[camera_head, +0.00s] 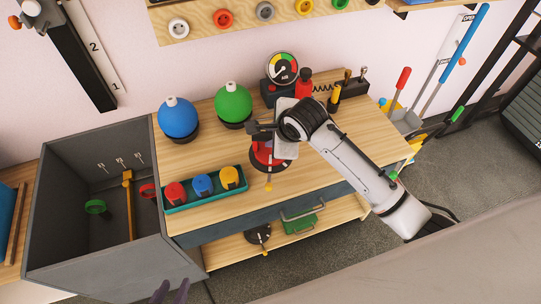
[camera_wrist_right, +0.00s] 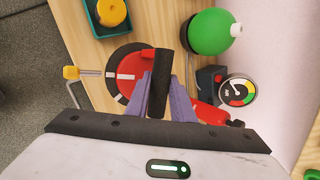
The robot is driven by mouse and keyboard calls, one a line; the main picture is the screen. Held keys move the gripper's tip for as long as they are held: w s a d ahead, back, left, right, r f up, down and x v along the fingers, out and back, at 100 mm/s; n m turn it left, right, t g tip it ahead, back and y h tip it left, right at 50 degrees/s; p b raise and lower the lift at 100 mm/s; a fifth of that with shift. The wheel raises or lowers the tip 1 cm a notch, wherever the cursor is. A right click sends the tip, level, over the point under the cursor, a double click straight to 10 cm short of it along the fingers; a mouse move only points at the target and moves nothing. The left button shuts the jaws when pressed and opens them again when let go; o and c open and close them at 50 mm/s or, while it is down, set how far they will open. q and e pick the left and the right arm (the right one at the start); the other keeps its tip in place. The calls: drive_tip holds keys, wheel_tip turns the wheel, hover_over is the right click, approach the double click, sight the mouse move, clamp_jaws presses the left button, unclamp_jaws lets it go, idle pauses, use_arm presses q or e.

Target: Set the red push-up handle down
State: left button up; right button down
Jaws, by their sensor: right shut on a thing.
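The red push-up handle has a dark cylindrical grip (camera_wrist_right: 161,85), which stands between the fingers of my right gripper (camera_wrist_right: 163,92) in the right wrist view. My right gripper (camera_head: 260,131) is shut on that grip. Red parts (camera_head: 263,153) show below it in the head view, over a dark round disc with white marks and a yellow-knobbed lever (camera_head: 268,186) on the bench. I cannot tell whether the handle touches the disc. The purplish fingertips of my left gripper (camera_head: 172,289) show apart and empty at the bottom edge of the head view.
A teal tray (camera_head: 205,200) holds red, blue and yellow pieces. Blue (camera_head: 178,118) and green (camera_head: 233,102) balls and a gauge (camera_head: 282,68) stand behind. A grey bin (camera_head: 60,235) is at left; the lower shelf holds another dark disc (camera_head: 257,234).

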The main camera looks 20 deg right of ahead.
drive_tip(key=shift+w+f+b, duration=0.1)
drive_tip(key=shift+f+b, duration=0.3)
drive_tip(key=shift+f, duration=3.5)
drive_tip(key=shift+f, duration=0.1)
drive_tip(key=c, duration=1.5)
unclamp_jaws()
drive_tip(key=shift+f, duration=0.15)
drive_tip(key=shift+c, duration=0.2)
drive_tip(key=shift+s+r, duration=0.4)
drive_tip(key=shift+r, duration=0.1)
drive_tip(key=a+p+v, duration=0.1)
drive_tip(key=p+v, duration=0.1)
drive_tip(key=v, duration=0.8)
drive_tip(key=s+f+n+t, duration=0.1)
drive_tip(key=s+f+n, duration=0.6)
drive_tip(key=s+n, duration=0.3)
drive_tip(key=s+d+f+n+y, duration=0.1)
drive_tip(key=s+f+n, duration=0.6)
drive_tip(key=s+n, duration=0.3)
drive_tip(key=n, duration=0.3)
drive_tip(key=shift+t+y, duration=0.3)
drive_tip(key=shift+t, duration=0.1)
